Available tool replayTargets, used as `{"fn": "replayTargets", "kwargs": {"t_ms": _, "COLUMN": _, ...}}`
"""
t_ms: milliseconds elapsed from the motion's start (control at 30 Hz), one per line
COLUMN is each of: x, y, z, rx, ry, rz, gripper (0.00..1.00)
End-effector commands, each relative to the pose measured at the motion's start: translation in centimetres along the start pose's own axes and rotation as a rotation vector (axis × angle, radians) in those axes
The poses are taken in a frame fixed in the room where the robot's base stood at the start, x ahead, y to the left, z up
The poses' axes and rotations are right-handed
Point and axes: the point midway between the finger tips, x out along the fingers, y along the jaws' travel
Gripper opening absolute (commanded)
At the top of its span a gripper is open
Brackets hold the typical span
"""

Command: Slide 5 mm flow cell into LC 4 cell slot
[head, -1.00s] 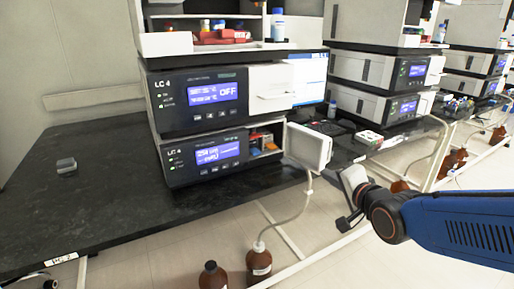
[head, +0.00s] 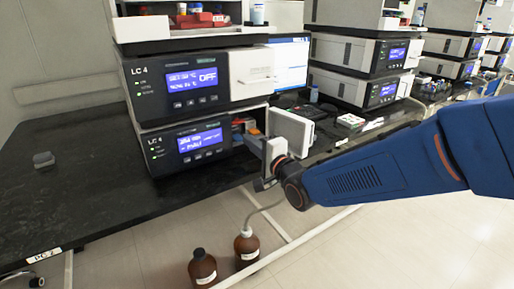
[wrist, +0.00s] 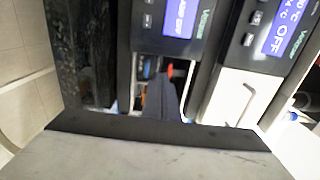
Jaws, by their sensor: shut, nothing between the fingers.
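The LC 4 stack stands on the black bench. Its lower module (head: 185,145) has a lit display and an open compartment (head: 243,128) at its right end, with orange, red and blue parts inside. The opened white door (head: 292,130) sticks out to the right. My gripper (head: 257,146) is shut and empty, just in front of the compartment. In the wrist view the closed fingers (wrist: 163,82) point into the opening and hide part of it. I cannot pick out the flow cell or the cell slot for certain. A small grey block (head: 43,160) lies on the bench at left.
The upper LC 4 module (head: 195,85) shows OFF. Two brown bottles (head: 203,268) (head: 247,246) stand on the floor below the bench edge. Other instrument stacks (head: 355,80) stand behind at right. The left of the bench top (head: 80,190) is mostly clear.

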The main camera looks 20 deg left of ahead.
Motion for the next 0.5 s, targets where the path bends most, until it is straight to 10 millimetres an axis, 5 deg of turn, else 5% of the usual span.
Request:
{"fn": "replayTargets", "kwargs": {"t_ms": 300, "x": 5.2, "y": 0.1, "z": 0.0, "rx": -0.001, "ry": 0.0, "rz": 0.0, "gripper": 0.0}}
{"fn": "replayTargets", "kwargs": {"t_ms": 500, "x": 7.0, "y": 0.1, "z": 0.0, "rx": -0.001, "ry": 0.0, "rz": 0.001, "gripper": 0.0}}
